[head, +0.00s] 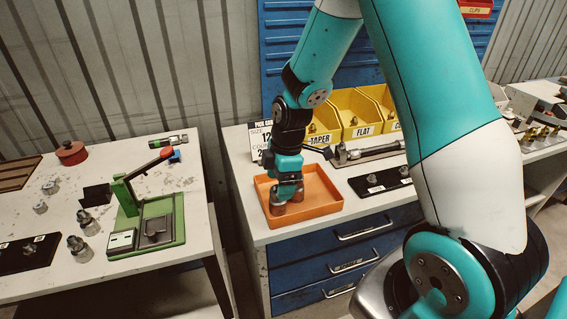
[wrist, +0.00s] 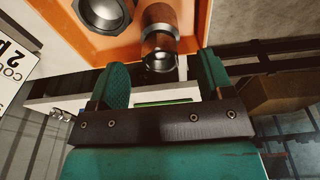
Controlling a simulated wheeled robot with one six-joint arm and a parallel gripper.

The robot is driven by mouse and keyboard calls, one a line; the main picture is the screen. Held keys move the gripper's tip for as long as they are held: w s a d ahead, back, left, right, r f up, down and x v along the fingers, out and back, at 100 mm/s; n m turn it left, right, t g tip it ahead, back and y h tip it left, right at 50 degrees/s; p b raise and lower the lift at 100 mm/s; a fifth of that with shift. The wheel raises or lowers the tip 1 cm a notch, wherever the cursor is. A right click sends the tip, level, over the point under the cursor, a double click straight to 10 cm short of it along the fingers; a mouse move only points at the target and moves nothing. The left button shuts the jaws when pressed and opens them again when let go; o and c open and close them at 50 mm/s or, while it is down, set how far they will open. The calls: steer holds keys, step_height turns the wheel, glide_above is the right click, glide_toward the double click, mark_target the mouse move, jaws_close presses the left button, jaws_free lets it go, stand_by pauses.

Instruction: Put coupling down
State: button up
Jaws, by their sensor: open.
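The orange tray (head: 325,190) sits on the right-hand bench, and my gripper (head: 287,186) points down into its left part. Two metal couplings stand close together in the tray below the gripper, one nearer (head: 277,208) and one to its right (head: 298,194). In the wrist view the green fingers (wrist: 163,66) are apart. One coupling (wrist: 160,42) lies between and just beyond the fingertips, with visible gaps on both sides. The other coupling (wrist: 98,14) is to its left in the tray (wrist: 190,14). The fingers partly hide the couplings in the head view.
Yellow bins (head: 355,110) and a sign (head: 260,138) stand behind the tray. A black strip (head: 380,182) lies to its right. The left table holds a green crimper (head: 150,225) with a raised lever and several loose metal fittings. A gap separates the benches.

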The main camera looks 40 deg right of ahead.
steer(key=r, duration=0.4)
steer(key=d+r, duration=0.1)
steer(key=r, duration=0.2)
steer(key=shift+s+r+b, duration=0.1)
steer(key=shift+s+b, duration=0.05)
steer(key=shift+b, duration=0.25)
steer(key=s+a+r+m+y, duration=0.1)
steer(key=s+a+r+m, duration=0.3)
steer(key=s+a, duration=0.4)
steer(key=s+a+r+m+y, duration=0.1)
steer(key=s+a+r+m, duration=0.2)
steer(key=s, duration=0.9)
steer(key=a+r, duration=0.3)
steer(key=a, duration=0.2)
steer(key=shift+s+a+r+m, duration=0.3)
steer(key=shift+s+a+m, duration=0.05)
steer(key=shift+s+m, duration=0.05)
